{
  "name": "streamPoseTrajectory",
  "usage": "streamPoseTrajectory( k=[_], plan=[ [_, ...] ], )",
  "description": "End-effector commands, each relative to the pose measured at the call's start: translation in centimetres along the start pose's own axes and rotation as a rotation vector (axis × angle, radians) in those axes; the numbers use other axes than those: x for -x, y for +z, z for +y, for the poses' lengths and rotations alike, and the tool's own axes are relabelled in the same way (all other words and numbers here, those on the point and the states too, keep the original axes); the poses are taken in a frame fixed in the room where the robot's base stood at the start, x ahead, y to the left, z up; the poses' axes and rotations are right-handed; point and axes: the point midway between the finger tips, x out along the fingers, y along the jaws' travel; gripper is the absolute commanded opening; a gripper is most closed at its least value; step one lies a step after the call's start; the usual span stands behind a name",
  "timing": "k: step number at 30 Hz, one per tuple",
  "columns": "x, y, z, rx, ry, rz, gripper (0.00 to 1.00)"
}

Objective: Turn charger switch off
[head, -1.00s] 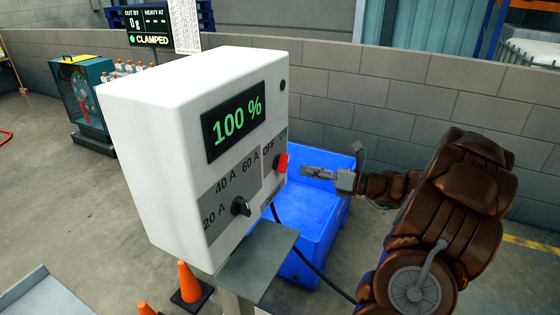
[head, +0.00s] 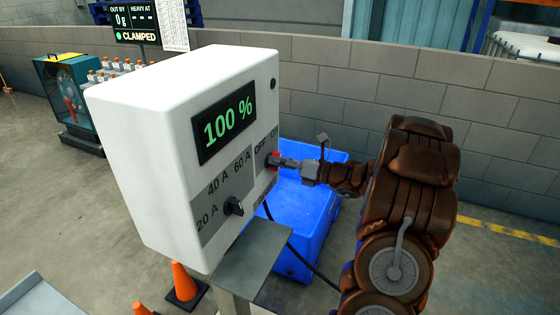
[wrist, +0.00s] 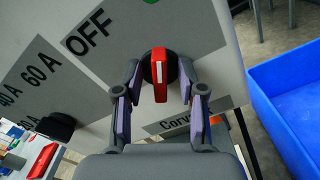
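The charger (head: 150,150) is a white box on a post, with a green "100 %" display (head: 228,122). Its red switch (head: 272,161) is on the right of the front panel, by the OFF label, and is partly covered by my gripper in the head view. In the wrist view the red switch lever (wrist: 160,75) stands between my two fingertips, on a black round base. My gripper (head: 286,162) is open, with one finger on each side of the lever; the wrist view (wrist: 158,82) shows gaps on both sides. The OFF label (wrist: 88,32) is up-left of the lever.
A black current knob (head: 233,207) sits lower left on the panel. A blue crate (head: 300,215) stands on the floor below my gripper. A grey block wall (head: 420,90) runs behind. Orange cones (head: 183,285) stand at the front left. A dark cable hangs below the charger.

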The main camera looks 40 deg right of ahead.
Motion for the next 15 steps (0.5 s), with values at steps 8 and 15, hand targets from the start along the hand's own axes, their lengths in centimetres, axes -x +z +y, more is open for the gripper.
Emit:
streamPoseTrajectory(
  k=[8,15],
  plan=[
    [0.03,0.01,0.01,0.0,0.0,0.0,0.22],
    [0.04,0.0,0.01,0.0,0.0,0.0,0.0]
  ],
)
